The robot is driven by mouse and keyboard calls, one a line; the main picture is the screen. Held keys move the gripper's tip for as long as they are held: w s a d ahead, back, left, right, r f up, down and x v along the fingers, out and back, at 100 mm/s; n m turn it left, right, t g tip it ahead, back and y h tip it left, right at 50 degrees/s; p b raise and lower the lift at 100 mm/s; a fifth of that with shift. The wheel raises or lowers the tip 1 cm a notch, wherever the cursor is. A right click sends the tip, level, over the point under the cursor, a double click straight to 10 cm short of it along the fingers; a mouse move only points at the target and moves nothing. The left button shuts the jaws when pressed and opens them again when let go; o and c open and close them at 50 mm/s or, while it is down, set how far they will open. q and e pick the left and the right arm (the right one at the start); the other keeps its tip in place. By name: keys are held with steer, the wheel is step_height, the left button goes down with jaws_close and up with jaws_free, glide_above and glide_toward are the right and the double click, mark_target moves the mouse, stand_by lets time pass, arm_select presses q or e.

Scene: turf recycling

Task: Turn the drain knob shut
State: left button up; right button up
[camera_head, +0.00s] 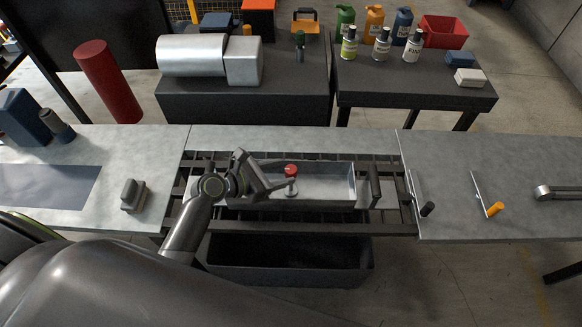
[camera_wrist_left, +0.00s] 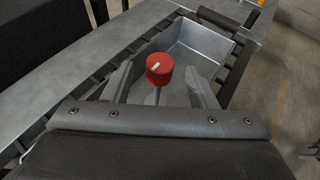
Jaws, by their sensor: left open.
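In the left wrist view the knob (camera_wrist_left: 160,67) has a white mark on top and sits between the fingertips as seen from the camera. My left gripper (camera_head: 278,179) is open, close beside the knob on its left. The wrist view also shows the two spread fingers of this gripper (camera_wrist_left: 160,82). I cannot tell whether either finger touches the knob. My right gripper is not seen.
The tray rests on a dark slatted rack (camera_head: 390,200) between grey worktops. A dark bin (camera_head: 290,262) stands below. A scraper (camera_head: 426,206) and an orange-handled tool (camera_head: 494,208) lie on the right worktop. A grey block (camera_head: 132,196) lies on the left.

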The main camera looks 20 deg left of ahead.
mark_target(286, 171)
arm_select(q)
steer(key=shift+x, duration=2.1)
steer(key=c, duration=1)
